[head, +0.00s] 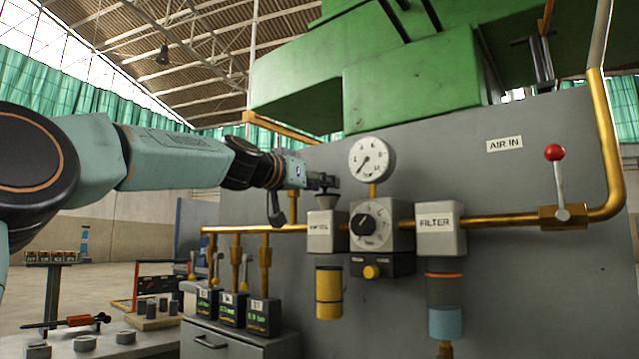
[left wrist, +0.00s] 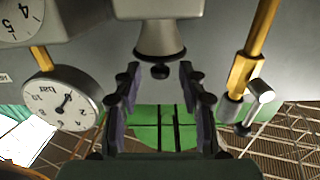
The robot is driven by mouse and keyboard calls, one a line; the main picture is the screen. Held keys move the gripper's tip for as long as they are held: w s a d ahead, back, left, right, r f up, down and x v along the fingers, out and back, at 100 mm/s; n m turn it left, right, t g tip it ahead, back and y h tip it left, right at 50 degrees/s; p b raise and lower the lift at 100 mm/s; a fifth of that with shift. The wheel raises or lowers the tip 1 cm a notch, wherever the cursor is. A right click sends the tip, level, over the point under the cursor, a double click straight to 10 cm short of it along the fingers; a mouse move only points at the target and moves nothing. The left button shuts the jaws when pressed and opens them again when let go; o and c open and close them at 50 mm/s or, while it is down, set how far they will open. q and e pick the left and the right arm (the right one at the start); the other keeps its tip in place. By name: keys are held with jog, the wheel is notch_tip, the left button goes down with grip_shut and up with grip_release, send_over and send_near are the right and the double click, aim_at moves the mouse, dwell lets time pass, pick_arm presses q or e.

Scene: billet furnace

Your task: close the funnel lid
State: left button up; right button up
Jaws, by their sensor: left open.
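The funnel (head: 326,203) stands on top of a light grey box (head: 326,232) on the gold pipe, left of the regulator. In the left wrist view the funnel (left wrist: 158,35) is a grey cone at top centre, with a small dark knob (left wrist: 160,71) at its rim. I cannot tell the lid's edge or how far it stands open. My left gripper (head: 328,182) is just above the funnel in the head view. In the left wrist view its fingers (left wrist: 158,76) are spread, one on each side of the knob, without visible contact. My right gripper is not in view.
A pressure gauge (head: 372,159) stands above the regulator (head: 375,226), close right of my left gripper. The filter (head: 440,228) and a red-knobbed valve lever (head: 558,180) are farther right. Small labelled boxes (head: 231,308) sit below the pipe. A grey panel (head: 490,280) rises behind.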

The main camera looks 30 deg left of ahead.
pick_arm(q)
jog(key=shift+r, duration=0.1)
notch_tip(320, 180, up, 10)
dwell(0.9)
dwell(0.5)
jog(key=shift+f, duration=0.2)
